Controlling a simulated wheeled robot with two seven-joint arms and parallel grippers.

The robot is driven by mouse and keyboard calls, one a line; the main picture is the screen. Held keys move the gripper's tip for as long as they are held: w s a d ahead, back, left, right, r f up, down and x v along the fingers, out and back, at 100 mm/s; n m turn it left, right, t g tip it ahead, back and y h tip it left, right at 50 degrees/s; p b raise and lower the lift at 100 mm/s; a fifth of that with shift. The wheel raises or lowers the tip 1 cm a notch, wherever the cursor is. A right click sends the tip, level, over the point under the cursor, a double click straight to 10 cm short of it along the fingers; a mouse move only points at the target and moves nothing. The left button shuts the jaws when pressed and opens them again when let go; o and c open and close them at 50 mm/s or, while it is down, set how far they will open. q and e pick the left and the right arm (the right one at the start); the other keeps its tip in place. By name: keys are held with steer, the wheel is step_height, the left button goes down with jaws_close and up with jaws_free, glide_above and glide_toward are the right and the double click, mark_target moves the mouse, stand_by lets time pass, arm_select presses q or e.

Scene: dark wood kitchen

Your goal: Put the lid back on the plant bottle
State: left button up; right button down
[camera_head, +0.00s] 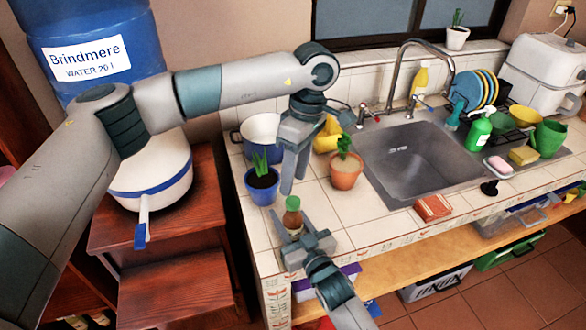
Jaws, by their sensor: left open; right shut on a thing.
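A small brown bottle (293,219) with a green top (293,203) stands upright at the near left corner of the counter. I take it for the plant bottle, and the green top looks like its lid, seated on the neck. My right gripper (304,239) comes from below and is shut on the bottle's lower part, which its fingers partly hide. My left gripper (295,184) points down just above the green top. It is open, with nothing seen between its fingers.
A blue pot with a plant (262,187) stands left of the bottle, and a terracotta pot (346,172) stands to its right. A red box (432,208) lies by the sink (421,165). The tiles (378,213) between are clear.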

mark_target(293, 200)
arm_select(q)
steer(key=n, duration=0.4)
steer(key=shift+r, duration=0.2)
steer(key=n, duration=0.6)
steer(key=shift+s+a+r+t+h, duration=0.1)
steer(key=shift+r+t+h, duration=0.2)
steer(key=shift+h, duration=0.1)
steer(key=n, duration=0.4)
steer(key=shift+s+r, duration=0.1)
steer(key=shift+r, duration=0.05)
steer(key=n, duration=0.4)
steer(key=shift+r+t+h, duration=0.25)
steer(key=shift+t+h, duration=0.05)
steer(key=shift+h, duration=0.1)
steer(key=shift+f, duration=0.1)
steer(key=shift+f, duration=3.95)
